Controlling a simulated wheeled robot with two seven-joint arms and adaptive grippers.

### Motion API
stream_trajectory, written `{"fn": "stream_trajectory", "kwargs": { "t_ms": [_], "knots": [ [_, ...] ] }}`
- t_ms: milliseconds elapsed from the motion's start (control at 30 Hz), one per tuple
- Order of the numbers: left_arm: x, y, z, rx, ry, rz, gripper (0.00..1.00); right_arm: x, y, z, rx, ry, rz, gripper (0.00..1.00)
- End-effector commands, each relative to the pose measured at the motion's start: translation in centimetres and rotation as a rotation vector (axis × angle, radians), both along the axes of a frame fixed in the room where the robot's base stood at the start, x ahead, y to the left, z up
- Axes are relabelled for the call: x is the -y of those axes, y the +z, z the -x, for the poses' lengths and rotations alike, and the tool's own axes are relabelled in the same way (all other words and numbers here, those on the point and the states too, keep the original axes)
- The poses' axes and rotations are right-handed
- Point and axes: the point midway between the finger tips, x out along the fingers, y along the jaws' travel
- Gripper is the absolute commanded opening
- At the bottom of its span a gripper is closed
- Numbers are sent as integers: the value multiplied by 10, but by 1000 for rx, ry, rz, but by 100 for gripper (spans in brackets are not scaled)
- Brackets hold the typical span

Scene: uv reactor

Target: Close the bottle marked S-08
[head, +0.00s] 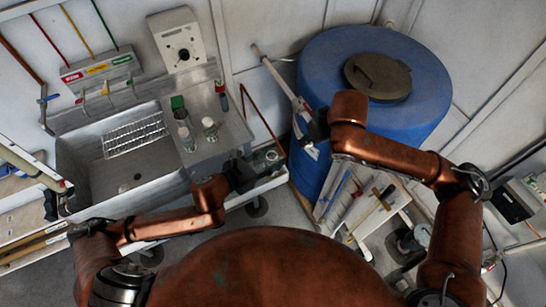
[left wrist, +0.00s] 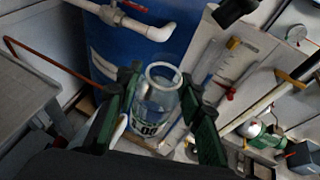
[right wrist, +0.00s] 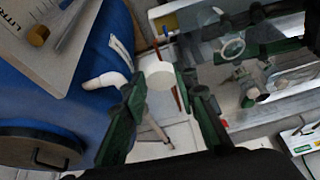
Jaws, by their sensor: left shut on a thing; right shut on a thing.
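A clear glass bottle (left wrist: 155,96) with an open mouth is held in my left gripper (left wrist: 160,82). Its label is partly visible and ends in what looks like "00" or "08"; I cannot read it fully. In the head view the bottle (head: 271,156) is in front of my left gripper (head: 247,172), beside the sink unit. My right gripper (right wrist: 160,82) is shut on a round white cap (right wrist: 160,76). The right wrist view also shows the bottle's open rim (right wrist: 232,47), apart from the cap. In the head view my right gripper (head: 314,127) is beside the blue drum.
The blue drum (head: 330,75) with a dark lid (head: 378,76) stands close behind my right arm. Several other bottles stand on the sink's drainboard (head: 222,152), one red-topped (head: 221,90). A wire rack (head: 134,135) lies over the basin. A low bench with tools (head: 365,205) is at right.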

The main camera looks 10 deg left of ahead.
Motion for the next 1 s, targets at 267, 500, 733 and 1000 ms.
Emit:
{"fn": "stream_trajectory", "kwargs": {
  "t_ms": [267, 500, 733, 1000],
  "knots": [
    [0, 1, 0, 2, 0, 1, 0, -80, 37, 22, 15, 298, 14, 20],
    [0, 1, 0, 2, 0, 1, 0, -105, 48, 34, 18, 405, 26, 20],
    [0, 1, 0, 2, 0, 1, 0, -106, 48, 35, 17, 413, 27, 20],
    [0, 1, 0, 1, -1, 2, 0, -106, 44, 35, 17, 411, 27, 20]
  ]
}}
